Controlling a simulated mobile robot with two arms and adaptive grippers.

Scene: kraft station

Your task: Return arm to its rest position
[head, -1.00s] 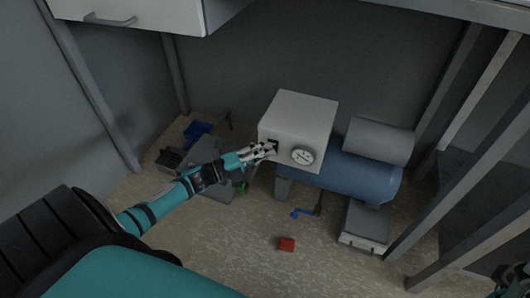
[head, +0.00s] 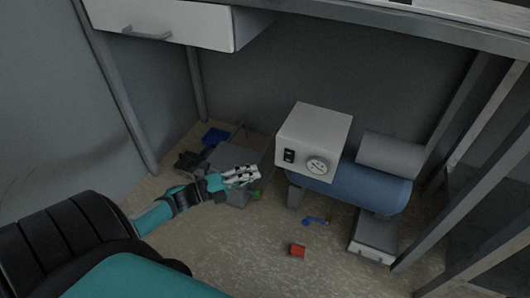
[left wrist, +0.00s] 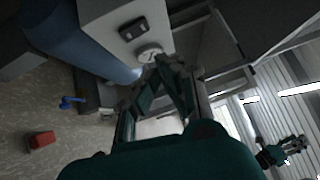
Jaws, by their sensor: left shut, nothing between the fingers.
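My left arm comes in from the left in the head view. Its gripper (head: 246,175) is shut and empty, hanging left of the white control box (head: 314,137) and apart from it. In the left wrist view the gripper's fingers (left wrist: 162,72) meet at their tips. The box has a black switch (head: 289,156) and a round dial (head: 317,166); the box (left wrist: 108,22) also shows in the left wrist view. My right gripper (left wrist: 296,143) shows small at the right of the left wrist view; its finger state is unclear.
The box is joined to a blue tank (head: 360,187) under a workbench with a drawer (head: 165,22). A red object (head: 298,251) and a blue item (head: 314,220) lie on the floor. Grey clutter (head: 232,157) stands behind my left gripper. Metal legs (head: 452,200) stand at right.

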